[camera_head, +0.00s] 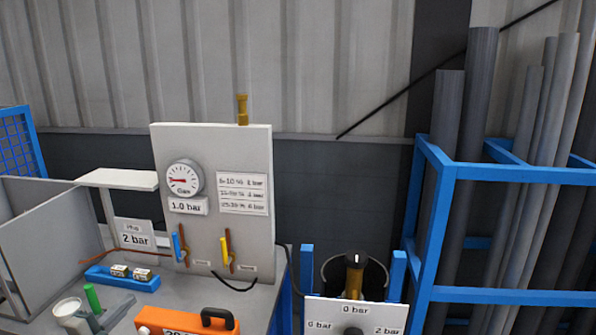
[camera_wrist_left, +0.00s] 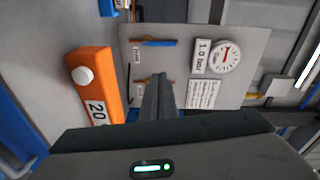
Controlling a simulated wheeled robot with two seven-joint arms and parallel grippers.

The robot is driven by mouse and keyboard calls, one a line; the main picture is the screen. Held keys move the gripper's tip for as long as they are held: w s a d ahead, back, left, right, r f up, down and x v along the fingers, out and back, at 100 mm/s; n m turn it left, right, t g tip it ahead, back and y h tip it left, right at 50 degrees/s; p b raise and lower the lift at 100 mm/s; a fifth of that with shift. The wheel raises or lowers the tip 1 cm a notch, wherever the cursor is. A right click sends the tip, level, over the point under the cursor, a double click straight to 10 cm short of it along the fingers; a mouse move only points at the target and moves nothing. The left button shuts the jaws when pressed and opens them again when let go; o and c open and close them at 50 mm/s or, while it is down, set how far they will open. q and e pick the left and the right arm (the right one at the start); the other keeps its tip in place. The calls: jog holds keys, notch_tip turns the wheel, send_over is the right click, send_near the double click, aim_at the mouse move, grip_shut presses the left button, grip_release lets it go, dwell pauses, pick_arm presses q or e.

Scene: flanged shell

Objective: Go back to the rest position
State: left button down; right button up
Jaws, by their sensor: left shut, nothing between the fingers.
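My left gripper (camera_wrist_left: 158,88) shows in the left wrist view. Its dark fingers are together, with nothing between them. Behind the fingers in that view are the pale gauge panel (camera_wrist_left: 185,32) and the orange case (camera_wrist_left: 93,68), both turned sideways. I cannot clearly make out the left gripper in the head view. My right gripper is in neither view.
In the head view, the gauge panel (camera_head: 225,145) stands on the grey bench, with the orange case (camera_head: 187,320) in front. A blue rack (camera_head: 432,215) of grey pipes stands right. A white dial board (camera_head: 354,312) is at bottom centre.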

pick_arm(q)
jog(key=s+d+f+n+g+y, duration=0.3)
jog(key=s+d+f+n, duration=0.5)
jog(key=f, duration=0.3)
jog(key=s+d+f+n+g, duration=0.35)
jog(key=s+d, duration=0.25)
jog(key=s, duration=0.6)
jog(key=s+d+f+n+g, duration=0.2)
jog(key=s+d+g, duration=0.3)
jog(key=s, duration=0.6)
jog(key=s+d+f+n+g, duration=0.3)
jog(key=s+d, duration=0.3)
jog(key=s, duration=0.6)
notch_tip(320, 180, down, 28)
jog(key=f+b, duration=0.1)
jog(key=b, duration=0.1)
jog(key=s+a+f+g+b, duration=0.1)
jog(key=s+a+f+g, duration=0.1)
jog(key=s+f, duration=1.6)
notch_tip(320, 180, down, 2)
jog(key=shift+s+a+f+m, duration=0.15)
jog(key=shift+s+a+m, duration=0.25)
jog(key=shift+a, duration=0.1)
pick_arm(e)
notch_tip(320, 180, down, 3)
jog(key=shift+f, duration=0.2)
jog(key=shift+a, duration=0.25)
